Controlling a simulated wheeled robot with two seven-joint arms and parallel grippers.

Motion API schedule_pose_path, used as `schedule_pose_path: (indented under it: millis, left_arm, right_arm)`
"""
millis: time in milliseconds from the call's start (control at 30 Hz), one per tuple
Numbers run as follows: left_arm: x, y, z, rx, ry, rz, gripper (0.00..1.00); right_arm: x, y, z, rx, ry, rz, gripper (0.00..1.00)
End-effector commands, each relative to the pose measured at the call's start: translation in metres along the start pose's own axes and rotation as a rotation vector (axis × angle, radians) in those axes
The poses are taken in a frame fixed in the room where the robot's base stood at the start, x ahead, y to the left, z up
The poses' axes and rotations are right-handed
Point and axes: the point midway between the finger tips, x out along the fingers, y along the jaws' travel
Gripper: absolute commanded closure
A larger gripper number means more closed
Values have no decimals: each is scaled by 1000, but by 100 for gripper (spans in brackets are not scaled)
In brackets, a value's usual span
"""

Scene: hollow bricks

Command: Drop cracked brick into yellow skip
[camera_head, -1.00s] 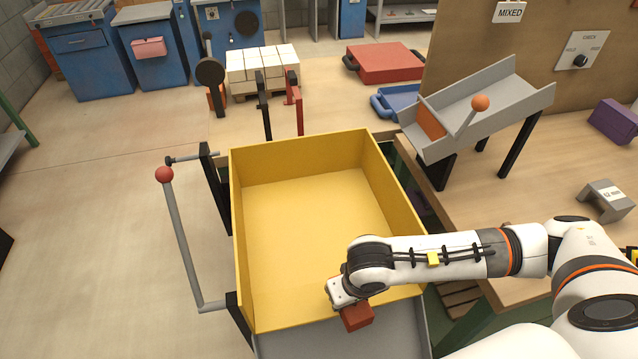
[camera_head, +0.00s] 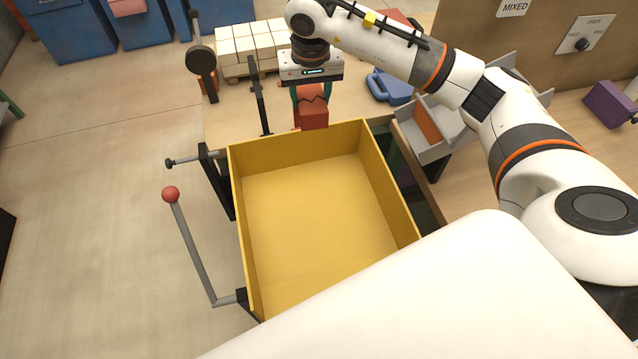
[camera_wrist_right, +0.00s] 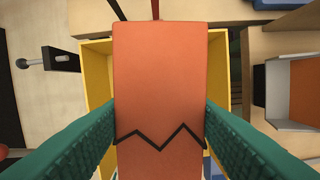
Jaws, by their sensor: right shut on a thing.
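The cracked brick (camera_head: 311,108) is orange-red with a black zigzag crack line. It hangs in my right gripper (camera_head: 311,92), at the far edge of the yellow skip (camera_head: 240,215) in the head view. In the right wrist view the brick (camera_wrist_right: 160,85) fills the middle, pinched between two green fingers, with the crack near the lower end. The skip's yellow walls (camera_wrist_right: 97,75) show behind it. The skip's visible floor is empty. My left gripper is not in view.
A lever with a red ball (camera_head: 171,195) stands left of the skip. Pale bricks (camera_head: 248,45) are stacked on a pallet behind. A grey chute (camera_head: 425,125) and a purple block (camera_head: 610,103) are at the right. A blue tray (camera_head: 388,88) lies behind the chute.

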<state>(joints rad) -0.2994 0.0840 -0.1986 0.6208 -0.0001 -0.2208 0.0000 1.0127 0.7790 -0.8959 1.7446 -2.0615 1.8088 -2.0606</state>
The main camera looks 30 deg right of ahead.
Motion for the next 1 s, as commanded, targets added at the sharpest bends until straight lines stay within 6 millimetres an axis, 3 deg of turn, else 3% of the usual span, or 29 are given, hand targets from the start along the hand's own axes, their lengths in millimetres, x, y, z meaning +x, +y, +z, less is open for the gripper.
schedule_pose_path:
  millis: [133, 433, 900, 933, 1000]
  left_arm:
    - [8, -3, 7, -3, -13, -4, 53]
    - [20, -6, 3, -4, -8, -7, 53]
    - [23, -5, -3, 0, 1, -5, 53]
    - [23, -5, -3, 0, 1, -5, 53]
    - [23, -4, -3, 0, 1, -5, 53]
  right_arm:
    - [16, 0, -2, 1, 1, 0, 88]
    - [48, 0, -7, 0, 0, 1, 88]
    - [57, 0, -8, 0, -3, 1, 88]
    - [57, 0, -8, 0, -3, 1, 48]
    - [57, 0, -8, 0, -3, 0, 36]
